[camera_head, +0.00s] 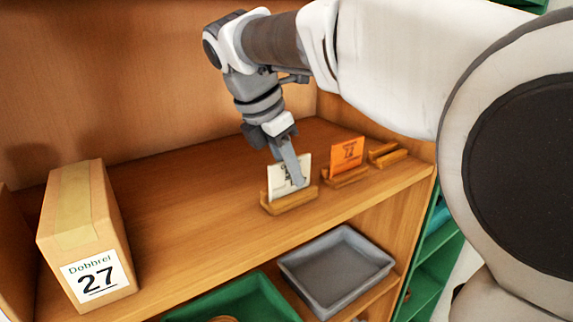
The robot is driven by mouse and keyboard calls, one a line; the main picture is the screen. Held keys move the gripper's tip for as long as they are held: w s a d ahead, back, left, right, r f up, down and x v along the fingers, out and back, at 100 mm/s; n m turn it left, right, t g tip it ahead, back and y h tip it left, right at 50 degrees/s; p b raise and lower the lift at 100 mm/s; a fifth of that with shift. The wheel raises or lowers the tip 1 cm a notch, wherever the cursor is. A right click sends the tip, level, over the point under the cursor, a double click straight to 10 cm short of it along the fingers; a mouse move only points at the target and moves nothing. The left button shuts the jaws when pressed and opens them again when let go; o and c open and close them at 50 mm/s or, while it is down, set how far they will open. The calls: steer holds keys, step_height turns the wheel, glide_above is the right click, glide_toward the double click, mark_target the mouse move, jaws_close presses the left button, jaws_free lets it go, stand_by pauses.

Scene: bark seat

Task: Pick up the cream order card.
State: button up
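The cream order card (275,183) stands upright in a small wooden holder (291,203) on the wooden shelf. It has dark print, partly covered by my gripper. My gripper (297,182) reaches down from above, with a finger in front of the card's printed face. Only one finger shows clearly, so I cannot tell whether the fingers are open or closed, or whether they touch the card.
An orange card (347,154) stands in a second holder (346,178) to the right, with an empty-looking holder (386,154) beyond. A box labelled 27 (84,236) stands left. A grey tray (336,267) and green tray (236,300) sit below. The shelf between box and cards is clear.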

jaws_close()
steer(key=shift+r, duration=0.15)
